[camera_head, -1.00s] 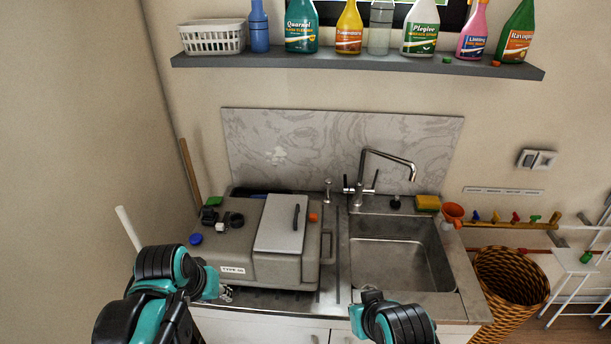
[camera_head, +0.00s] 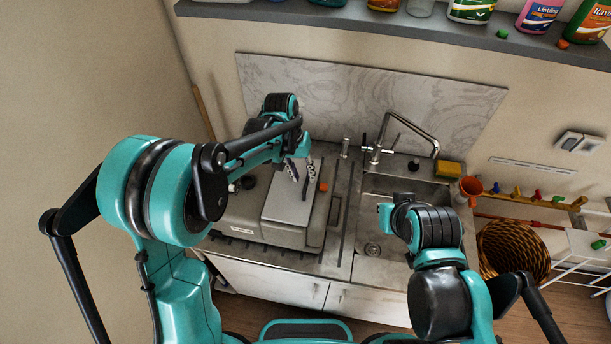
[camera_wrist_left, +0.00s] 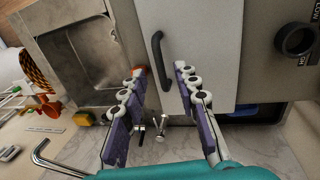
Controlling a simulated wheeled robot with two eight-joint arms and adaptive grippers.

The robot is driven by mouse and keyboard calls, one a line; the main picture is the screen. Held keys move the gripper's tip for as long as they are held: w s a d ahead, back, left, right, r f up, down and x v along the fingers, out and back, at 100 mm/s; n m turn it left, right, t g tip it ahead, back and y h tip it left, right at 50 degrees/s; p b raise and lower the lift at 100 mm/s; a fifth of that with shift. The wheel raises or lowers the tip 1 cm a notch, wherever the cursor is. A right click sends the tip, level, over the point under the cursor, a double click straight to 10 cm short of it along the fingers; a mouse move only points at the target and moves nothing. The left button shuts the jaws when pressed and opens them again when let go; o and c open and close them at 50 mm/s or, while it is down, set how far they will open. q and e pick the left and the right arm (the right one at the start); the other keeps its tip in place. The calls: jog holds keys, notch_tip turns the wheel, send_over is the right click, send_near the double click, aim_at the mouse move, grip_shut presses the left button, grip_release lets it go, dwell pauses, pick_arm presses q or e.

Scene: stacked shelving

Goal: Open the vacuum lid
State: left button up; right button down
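The vacuum is a grey-beige box (camera_head: 240,215) on the counter left of the sink. Its light grey lid (camera_head: 287,204) lies flat and closed on top. In the left wrist view the lid (camera_wrist_left: 200,25) carries a black curved handle (camera_wrist_left: 158,60). My left gripper (camera_head: 298,180) is above the lid near its back end, fingers pointing down. In the left wrist view it (camera_wrist_left: 158,78) is open, with the handle between and beyond the fingertips, not gripped. My right arm is over the sink's front edge; its gripper (camera_head: 385,213) shows only partly and its fingers cannot be made out.
The sink (camera_head: 400,190) with a tall faucet (camera_head: 410,130) lies to the right. A yellow sponge (camera_head: 448,169) and an orange funnel (camera_head: 467,187) sit by it. A shelf (camera_head: 420,32) with bottles runs above. A wicker basket (camera_head: 512,250) stands at right.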

aim_at(293, 184)
pick_arm(q)
jog(key=shift+w+d+f, duration=0.1)
jog(key=shift+d+f, duration=0.05)
jog(key=shift+f, duration=0.45)
jog(key=shift+w+d+f, duration=0.1)
jog(key=shift+f, duration=0.45)
jog(key=shift+s+f, duration=0.2)
jog(key=shift+f, duration=0.05)
grip_shut()
